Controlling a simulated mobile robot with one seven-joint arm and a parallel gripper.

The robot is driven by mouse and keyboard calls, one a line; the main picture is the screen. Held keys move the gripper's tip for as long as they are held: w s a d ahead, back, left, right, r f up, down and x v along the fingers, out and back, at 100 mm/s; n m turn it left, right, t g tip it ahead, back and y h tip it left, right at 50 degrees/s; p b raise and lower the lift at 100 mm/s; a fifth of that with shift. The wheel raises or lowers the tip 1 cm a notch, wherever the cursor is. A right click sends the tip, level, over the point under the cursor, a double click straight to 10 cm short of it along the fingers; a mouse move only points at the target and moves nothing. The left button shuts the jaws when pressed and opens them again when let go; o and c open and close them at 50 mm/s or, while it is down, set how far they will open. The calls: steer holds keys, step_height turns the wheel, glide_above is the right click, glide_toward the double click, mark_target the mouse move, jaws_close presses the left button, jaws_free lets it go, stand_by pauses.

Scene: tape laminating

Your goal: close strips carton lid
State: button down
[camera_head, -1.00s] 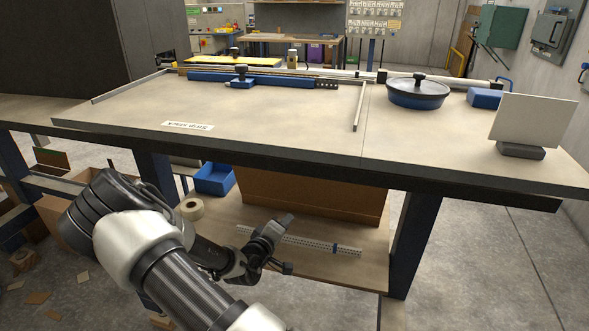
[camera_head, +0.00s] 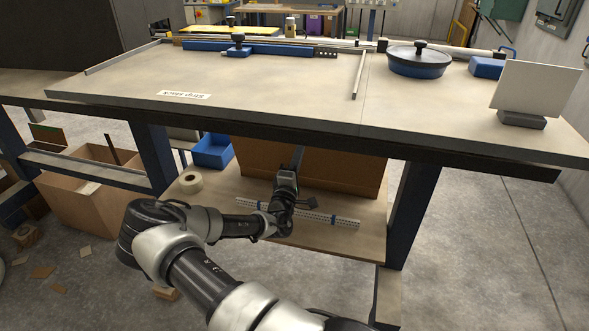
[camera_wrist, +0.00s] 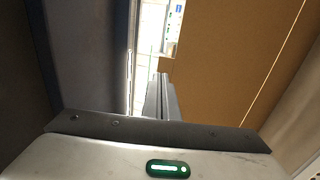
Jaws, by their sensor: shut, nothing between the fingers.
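A large brown carton (camera_head: 340,172) stands on the lower shelf under the workbench. Its top and lid are hidden by the bench top in the head view, so I cannot tell how the lid stands. My gripper (camera_head: 298,156) is in front of the carton's near face, pointing up, with its tips just below the bench's front edge. In the wrist view my gripper (camera_wrist: 159,82) shows thin fingers together with nothing between them. A brown board face (camera_wrist: 225,50), likely the carton, fills the right side of that view, close beside the fingers; contact is unclear.
The bench top (camera_head: 290,110) overhangs the carton closely. A perforated strip (camera_head: 335,219) lies on the lower shelf (camera_head: 330,240) in front of it. A tape roll (camera_head: 190,182) and a blue bin (camera_head: 212,151) sit left. A bench leg (camera_head: 412,215) stands right.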

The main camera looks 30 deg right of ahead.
steer(key=x, duration=0.4)
steer(key=shift+r, duration=0.15)
